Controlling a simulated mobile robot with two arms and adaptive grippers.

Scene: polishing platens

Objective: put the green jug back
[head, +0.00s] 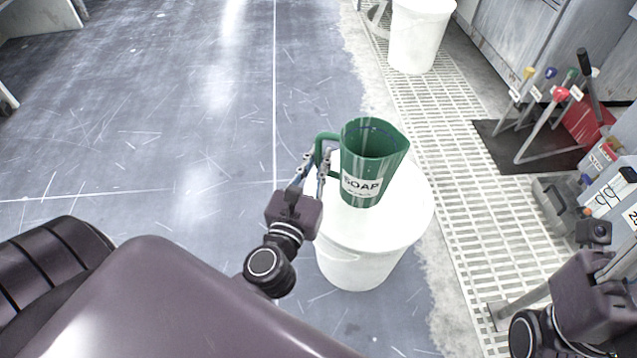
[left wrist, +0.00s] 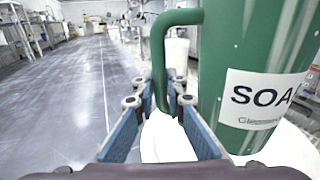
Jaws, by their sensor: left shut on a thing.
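The green jug (head: 375,160), marked SOAP, is upright over the white lid of a bucket (head: 412,215). Its base appears to rest on the lid, though a small gap cannot be ruled out. My left gripper (head: 318,165) is shut on the jug's handle, which is on the jug's left side. In the left wrist view the handle (left wrist: 182,17) runs down between the fingers (left wrist: 160,105), and the label side of the jug (left wrist: 240,60) is at the right. My right gripper's body (head: 595,285) shows at the lower right; its fingertips cannot be made out.
Another white bucket (head: 420,35) stands farther back by the metal cabinets. A pale floor grating (head: 440,130) runs along the right. A dark mat (head: 500,150) there holds several colour-topped handles, with labelled containers nearby. The grey floor at left is clear.

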